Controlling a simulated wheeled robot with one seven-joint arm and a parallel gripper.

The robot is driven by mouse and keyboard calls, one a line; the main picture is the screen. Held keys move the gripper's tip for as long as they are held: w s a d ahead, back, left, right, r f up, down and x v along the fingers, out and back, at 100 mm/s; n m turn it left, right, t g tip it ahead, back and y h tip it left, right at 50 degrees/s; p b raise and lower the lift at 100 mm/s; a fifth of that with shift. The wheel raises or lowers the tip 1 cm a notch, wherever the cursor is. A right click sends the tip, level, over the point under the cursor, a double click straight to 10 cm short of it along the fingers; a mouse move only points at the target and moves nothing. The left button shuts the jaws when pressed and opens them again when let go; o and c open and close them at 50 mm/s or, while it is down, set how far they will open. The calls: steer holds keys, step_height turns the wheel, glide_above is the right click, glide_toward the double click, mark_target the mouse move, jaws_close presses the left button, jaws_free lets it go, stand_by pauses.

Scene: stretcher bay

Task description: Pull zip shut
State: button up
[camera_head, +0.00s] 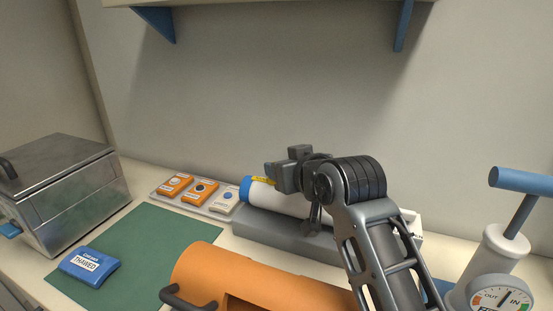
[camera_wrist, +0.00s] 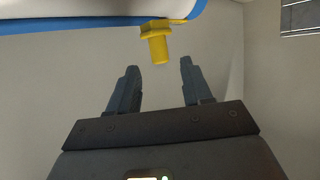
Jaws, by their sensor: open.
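A white cylindrical bag (camera_head: 283,200) with a blue end lies on a grey block. A yellow zip pull (camera_head: 263,181) is at its upper left end, partly hidden by my gripper (camera_head: 270,171). In the wrist view the yellow pull (camera_wrist: 158,45) sticks out from the white, blue-edged bag (camera_wrist: 85,12). My gripper (camera_wrist: 159,66) is open and empty there, its two fingers pointing at the pull. The pull's end lies at about the gap between the fingertips; I cannot tell its depth. The zip's teeth are not visible.
A grey block (camera_head: 270,235) supports the bag. A tray with orange and white packs (camera_head: 202,187) is to its left. A blue pack (camera_head: 89,264) lies on a green mat (camera_head: 150,250). A metal box (camera_head: 60,190) is left.

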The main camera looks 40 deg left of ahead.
steer(key=shift+p+x, duration=0.4)
steer(key=shift+x, duration=3.05)
jaws_close()
